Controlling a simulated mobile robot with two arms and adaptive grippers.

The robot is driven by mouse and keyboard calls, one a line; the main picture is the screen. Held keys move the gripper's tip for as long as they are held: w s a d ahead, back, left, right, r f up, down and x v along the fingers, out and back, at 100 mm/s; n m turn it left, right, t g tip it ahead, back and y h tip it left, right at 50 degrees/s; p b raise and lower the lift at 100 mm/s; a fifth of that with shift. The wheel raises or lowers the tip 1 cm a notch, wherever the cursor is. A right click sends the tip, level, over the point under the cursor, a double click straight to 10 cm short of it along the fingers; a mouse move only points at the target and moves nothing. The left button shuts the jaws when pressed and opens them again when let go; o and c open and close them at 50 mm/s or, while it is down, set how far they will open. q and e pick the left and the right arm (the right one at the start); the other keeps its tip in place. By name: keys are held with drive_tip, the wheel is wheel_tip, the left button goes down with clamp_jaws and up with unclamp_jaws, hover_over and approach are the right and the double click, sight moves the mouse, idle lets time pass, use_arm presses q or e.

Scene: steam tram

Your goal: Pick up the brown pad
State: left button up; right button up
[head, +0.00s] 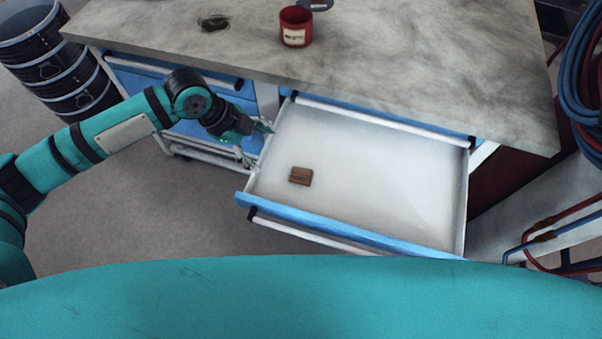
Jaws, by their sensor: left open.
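The brown pad (301,176) is a small flat block. It lies in the open drawer (385,180), toward the drawer's left front part, on the pale drawer floor. My left gripper (258,143) is open, at the left side wall of the drawer, up and to the left of the pad and apart from it. Nothing shows between its fingers. My right gripper is not in view.
The grey worktop (400,60) overhangs the back of the drawer. On it stand a red can (295,27) and a small dark object (213,23). Black drums (55,60) stand at left, and blue and red hoses (583,90) hang at right. The rest of the drawer is empty.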

use_arm(q)
approach(294, 172)
drive_tip(key=x, duration=0.2)
drive_tip(key=p+x, duration=0.1)
drive_tip(key=x, duration=0.1)
drive_tip(key=shift+a+f, duration=0.1)
drive_tip(key=shift+f, duration=0.35)
drive_tip(key=shift+d+p+x, duration=0.15)
drive_tip(key=shift+x, duration=1.2)
drive_tip(key=shift+d+p+x, duration=0.15)
drive_tip(key=shift+x, duration=1.15)
drive_tip(key=shift+w+r, duration=0.1)
drive_tip(key=shift+r, duration=0.05)
drive_tip(key=c, duration=1.3)
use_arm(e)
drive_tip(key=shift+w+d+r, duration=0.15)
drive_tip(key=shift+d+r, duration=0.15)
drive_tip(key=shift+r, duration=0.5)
